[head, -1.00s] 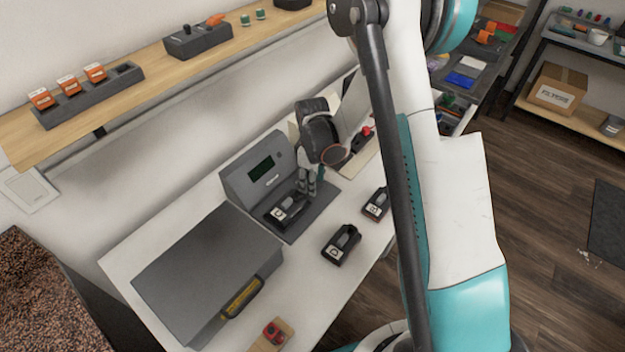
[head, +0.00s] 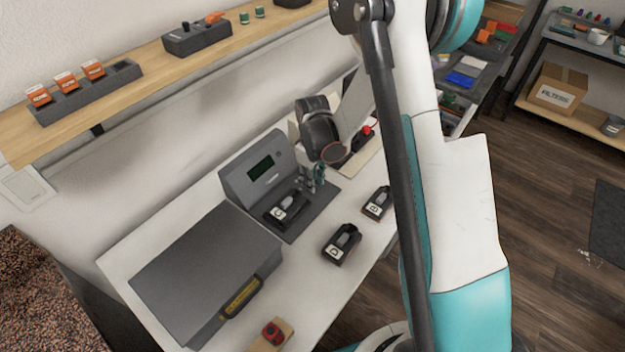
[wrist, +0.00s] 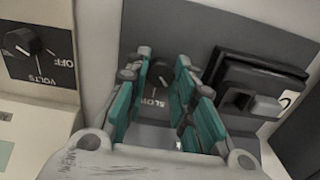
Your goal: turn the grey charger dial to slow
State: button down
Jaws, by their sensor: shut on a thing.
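The grey charger (head: 258,165) stands on the white bench against the wall, with a small dark display on its sloped face. Its dial (wrist: 161,74) shows in the wrist view between my fingertips, with the word SLOW printed on the base beside it. My gripper (wrist: 163,72) has its teal fingers on both sides of the dial and is shut on it. In the head view my gripper (head: 312,178) is at the right part of the charger's base, and the dial is hidden there. The dial's exact pointer direction is hard to tell.
A battery (head: 290,208) sits in the charger, close beside my fingers. Two more batteries (head: 342,244) (head: 377,203) stand on the bench in front. A grey case (head: 205,270) is at the left. A VOLTS/OFF knob (wrist: 18,42) is at the wrist view's left.

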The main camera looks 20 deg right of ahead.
jog(key=m+b, duration=0.1)
jog(key=m, duration=0.3)
jog(key=shift+m, duration=2.3)
jog(key=shift+w, duration=0.1)
jog(key=c, duration=1.3)
grip_release()
jog(key=shift+c, duration=0.2)
notch_tip(320, 180, up, 12)
